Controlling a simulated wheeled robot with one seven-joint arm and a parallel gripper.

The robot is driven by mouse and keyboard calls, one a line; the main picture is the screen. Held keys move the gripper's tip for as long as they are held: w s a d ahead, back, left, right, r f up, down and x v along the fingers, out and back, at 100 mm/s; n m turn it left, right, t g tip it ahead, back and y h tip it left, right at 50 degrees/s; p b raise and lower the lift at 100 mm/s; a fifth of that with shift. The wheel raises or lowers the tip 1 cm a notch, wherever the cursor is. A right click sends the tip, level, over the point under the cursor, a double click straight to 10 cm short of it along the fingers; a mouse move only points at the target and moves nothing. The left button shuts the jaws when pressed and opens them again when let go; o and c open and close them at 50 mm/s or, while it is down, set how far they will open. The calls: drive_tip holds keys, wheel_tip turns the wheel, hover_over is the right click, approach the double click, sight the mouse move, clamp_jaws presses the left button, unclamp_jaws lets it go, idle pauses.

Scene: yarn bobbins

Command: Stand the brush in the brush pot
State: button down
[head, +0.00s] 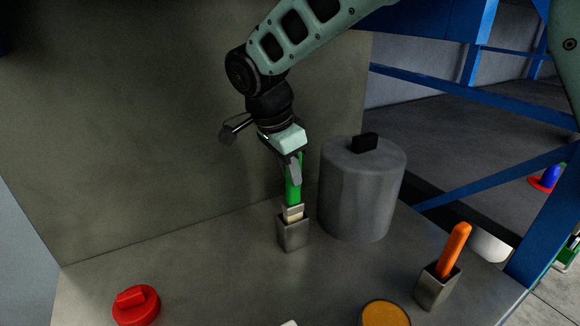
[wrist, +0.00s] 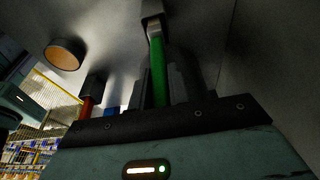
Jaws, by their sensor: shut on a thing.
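The brush has a green handle (head: 293,187), a metal ferrule and pale bristles (head: 293,217) that point down. My gripper (head: 295,172) is shut on the handle, which also shows between the fingers in the wrist view (wrist: 158,75). A grey, square metal pot (head: 293,238) stands on the worktop right below. The bristle end is at the pot's mouth, with its lowest part hidden by the near wall. The brush is nearly upright. I cannot tell whether the bristles touch the pot's bottom. The pot also shows at the top of the wrist view (wrist: 152,8).
A large grey cylinder (head: 362,195) with a black block on top stands close to the right of the pot. A second square pot (head: 436,291) holds an orange-handled thing (head: 453,250). A red knobbed object (head: 136,306) and an orange-topped round tin (head: 385,314) are near the front.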

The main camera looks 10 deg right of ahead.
drive_tip(key=shift+f+b, duration=1.5)
drive_tip(key=shift+f, duration=1.05)
drive_tip(key=c, duration=1.3)
unclamp_jaws()
drive_tip(key=shift+o, duration=0.2)
drive_tip(key=v, duration=1.2)
drive_tip(key=shift+b, duration=0.35)
